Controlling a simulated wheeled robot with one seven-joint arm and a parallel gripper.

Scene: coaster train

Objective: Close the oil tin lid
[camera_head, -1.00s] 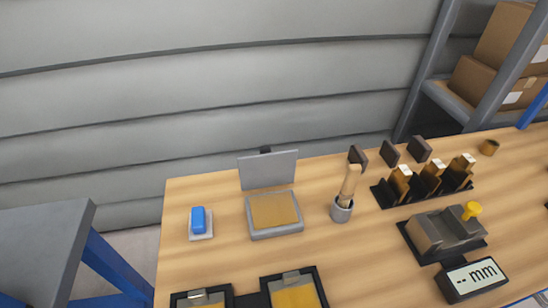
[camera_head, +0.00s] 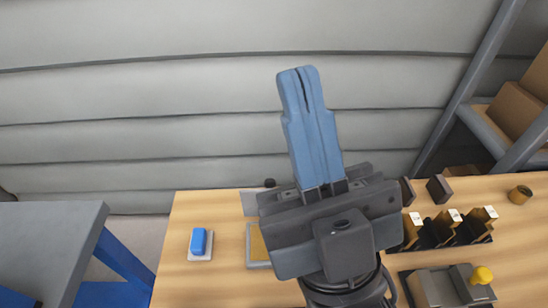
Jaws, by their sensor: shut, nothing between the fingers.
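The oil tin (camera_head: 249,250) is a shallow grey square box with a tan inside, standing on the wooden table. Its lid (camera_head: 250,203) is a grey plate standing upright at the tin's back edge, so the tin is open. My gripper (camera_head: 297,73) has blue fingers, pressed together and empty, pointing up. In the picture it rises in front of the tin and lid, hiding their right parts. I cannot tell how far it is from the lid, and no contact shows.
A blue block on a white pad (camera_head: 199,242) lies left of the tin. Black holders with wooden-topped pieces (camera_head: 445,230) and a grey device with a yellow knob (camera_head: 450,285) stand at right. A grey shelf (camera_head: 50,240) is at far left. The table's back left is clear.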

